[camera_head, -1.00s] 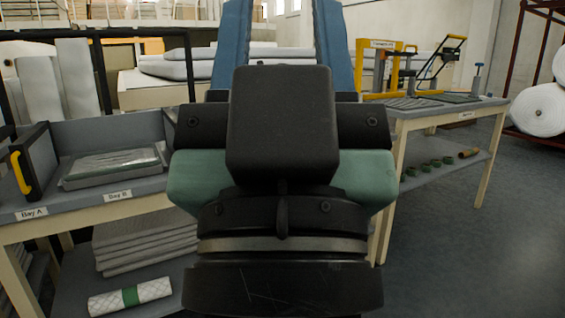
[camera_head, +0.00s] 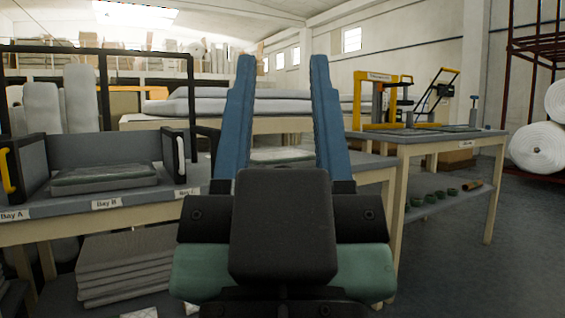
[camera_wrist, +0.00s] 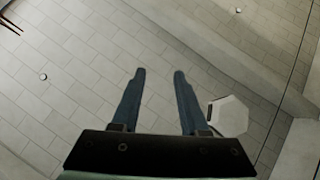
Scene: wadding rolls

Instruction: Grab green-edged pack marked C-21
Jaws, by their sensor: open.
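My gripper (camera_head: 282,58) points up in the head view, its two blue fingers wide apart and nothing between them. In the wrist view the open fingers (camera_wrist: 160,72) show against a pale tiled surface. A flat pack with a greenish top (camera_head: 103,178) lies on the grey bay bench at left, above the Bay B label (camera_head: 107,203). Another flat greenish-topped item (camera_head: 282,154) shows farther back, between the fingers in the picture and partly hidden by my arm. No C-21 marking is readable on either.
Black-framed dividers (camera_head: 176,162) stand beside the bay pack. A stack of grey sheets (camera_head: 125,268) lies under the bench. At right is a table (camera_head: 430,138) with a yellow frame (camera_head: 361,98) and small green rings below. White rolls (camera_head: 538,147) sit on a rack. Floor at right is open.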

